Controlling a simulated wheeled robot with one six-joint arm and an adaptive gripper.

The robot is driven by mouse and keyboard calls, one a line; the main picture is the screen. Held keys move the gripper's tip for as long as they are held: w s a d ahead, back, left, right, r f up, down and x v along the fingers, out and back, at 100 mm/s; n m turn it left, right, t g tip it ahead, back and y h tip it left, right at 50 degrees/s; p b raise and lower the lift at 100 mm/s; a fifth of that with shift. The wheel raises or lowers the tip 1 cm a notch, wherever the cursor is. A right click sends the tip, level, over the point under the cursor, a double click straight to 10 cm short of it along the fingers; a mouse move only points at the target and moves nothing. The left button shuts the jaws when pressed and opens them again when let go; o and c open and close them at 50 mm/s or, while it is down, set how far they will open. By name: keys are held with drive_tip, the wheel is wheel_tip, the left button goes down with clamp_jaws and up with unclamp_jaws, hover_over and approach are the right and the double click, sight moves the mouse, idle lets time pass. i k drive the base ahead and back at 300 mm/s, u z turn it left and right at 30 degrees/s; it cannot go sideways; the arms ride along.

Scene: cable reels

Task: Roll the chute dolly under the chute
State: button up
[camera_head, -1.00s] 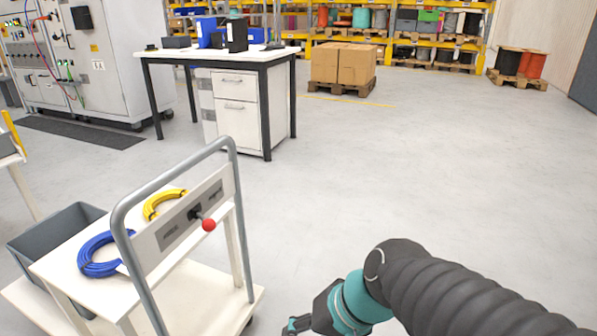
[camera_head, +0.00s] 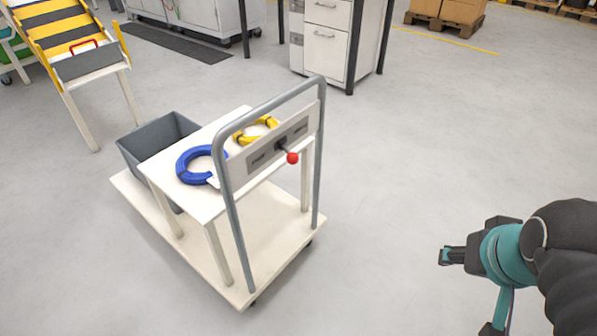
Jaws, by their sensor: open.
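The dolly (camera_head: 265,226) is a white wheeled cart with a grey tube handle (camera_head: 233,232). Its upright panel carries a lever with a red knob (camera_head: 292,158). A blue cable coil (camera_head: 183,165) and a yellow cable coil (camera_head: 262,123) lie on its raised shelf, and a grey bin (camera_head: 128,150) stands at its far left end. The chute (camera_head: 62,45), sloped with yellow and black stripes, stands on white legs at the upper left, apart from the dolly. My gripper (camera_head: 447,256) is open and empty, in the air to the right of the handle, touching nothing.
A desk with white drawers (camera_head: 326,47) stands behind the dolly. A grey cabinet (camera_head: 205,15) with a dark floor mat (camera_head: 175,42) is at the back. Cardboard boxes (camera_head: 462,10) sit on a pallet at the back right. Grey floor between dolly and chute looks clear.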

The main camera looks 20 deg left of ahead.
sight(240, 235)
drive_tip(key=u, duration=0.05)
drive_tip(key=k, duration=0.5)
drive_tip(key=u, duration=0.85)
drive_tip(key=i, duration=0.8)
drive_tip(key=z, duration=0.9)
